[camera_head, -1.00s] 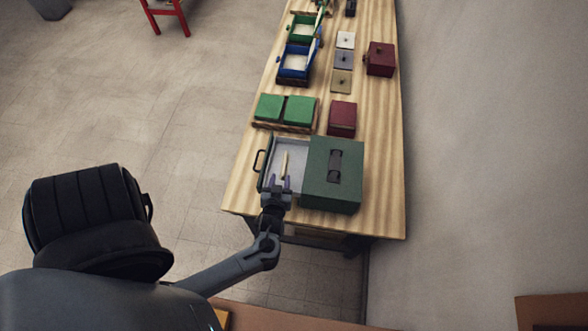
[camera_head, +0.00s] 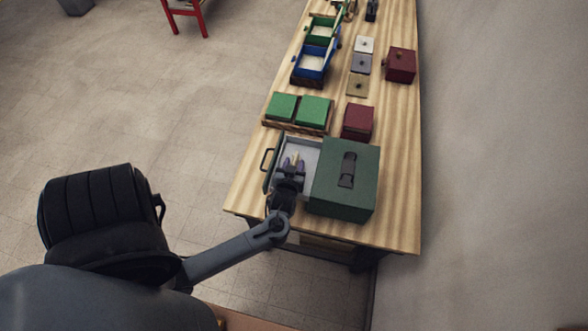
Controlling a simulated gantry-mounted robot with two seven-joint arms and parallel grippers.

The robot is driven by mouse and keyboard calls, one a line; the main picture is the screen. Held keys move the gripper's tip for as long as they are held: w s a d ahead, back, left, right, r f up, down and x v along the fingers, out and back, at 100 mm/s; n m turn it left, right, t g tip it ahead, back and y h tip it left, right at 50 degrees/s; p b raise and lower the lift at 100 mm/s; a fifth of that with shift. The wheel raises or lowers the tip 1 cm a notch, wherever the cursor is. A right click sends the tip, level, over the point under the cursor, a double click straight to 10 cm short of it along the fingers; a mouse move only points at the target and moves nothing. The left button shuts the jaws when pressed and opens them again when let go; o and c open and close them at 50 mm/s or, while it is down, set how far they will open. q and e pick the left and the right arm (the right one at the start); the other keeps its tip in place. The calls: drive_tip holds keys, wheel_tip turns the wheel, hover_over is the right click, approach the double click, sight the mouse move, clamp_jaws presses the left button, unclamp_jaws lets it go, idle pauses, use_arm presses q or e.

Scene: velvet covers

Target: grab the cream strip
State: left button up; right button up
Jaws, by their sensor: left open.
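The cream strip (camera_head: 295,158) lies in the pulled-out drawer (camera_head: 310,155) of the dark green box (camera_head: 345,190) on the wooden table. Only its far end shows; the rest is hidden by my gripper. My left gripper (camera_head: 292,162) reaches over the drawer from the near side. Its two fingers are open, one on each side of the strip as seen from above. I cannot tell whether they touch it. My right gripper is not in view.
The drawer's front with a black handle (camera_head: 267,160) faces left. Green blocks on a tray (camera_head: 297,130) and a dark red box (camera_head: 358,120) stand just beyond. Blue (camera_head: 315,62) and green (camera_head: 322,30) open drawers are farther back. The table's right strip is clear.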

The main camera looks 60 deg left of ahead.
use_arm(q)
drive_tip(key=shift+a, duration=0.1)
clamp_jaws()
drive_tip(key=shift+r, duration=0.1)
idle(0.4)
